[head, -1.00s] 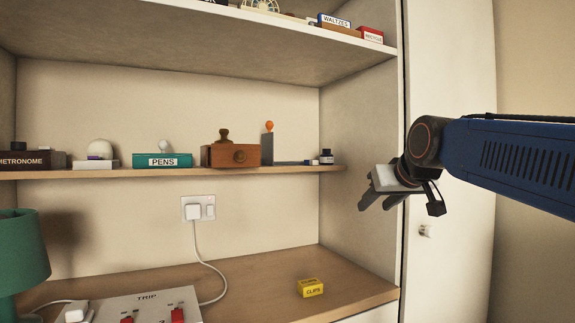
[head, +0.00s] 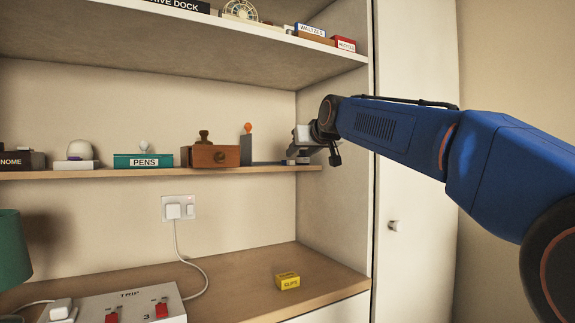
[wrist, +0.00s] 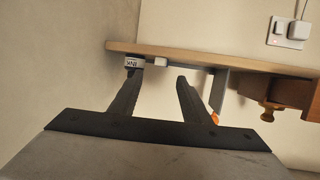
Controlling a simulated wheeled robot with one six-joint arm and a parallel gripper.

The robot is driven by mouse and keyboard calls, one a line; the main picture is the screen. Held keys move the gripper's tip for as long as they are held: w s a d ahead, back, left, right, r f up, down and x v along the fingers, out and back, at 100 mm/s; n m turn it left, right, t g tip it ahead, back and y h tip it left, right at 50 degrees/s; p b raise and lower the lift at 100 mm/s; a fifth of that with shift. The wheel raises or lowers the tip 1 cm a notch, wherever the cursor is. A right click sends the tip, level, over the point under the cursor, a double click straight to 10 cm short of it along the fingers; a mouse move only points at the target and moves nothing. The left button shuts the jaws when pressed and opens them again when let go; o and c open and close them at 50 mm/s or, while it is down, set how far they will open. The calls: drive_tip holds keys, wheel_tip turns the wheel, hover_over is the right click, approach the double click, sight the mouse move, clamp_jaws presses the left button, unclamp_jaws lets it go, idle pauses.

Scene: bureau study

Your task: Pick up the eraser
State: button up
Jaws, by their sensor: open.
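A small pale block, which looks like the eraser (wrist: 188,62), sits on the middle shelf in the wrist view, which is upside down. It lies between a labelled ink bottle (wrist: 134,62) and a grey upright bookend (wrist: 219,92). My gripper (wrist: 160,80) is open and empty, pointing at the shelf edge. One fingertip overlaps the ink bottle in the picture and the other is near the block; I cannot tell whether either touches. In the head view my gripper (head: 297,155) is at the shelf's right end and largely hides the block and bottle.
The middle shelf (head: 115,174) also holds a wooden box (head: 185,157), a green PENS box (head: 143,161) and a white dome (head: 80,150). The cabinet's right wall (head: 335,200) is close beside my gripper. An upper shelf (head: 190,48) is above. A yellow CLIPS box (head: 288,281) is on the desk below.

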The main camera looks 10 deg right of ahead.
sight(288, 163)
drive_tip(key=shift+x, duration=4.45)
drive_tip(key=shift+a+r, duration=0.15)
clamp_jaws()
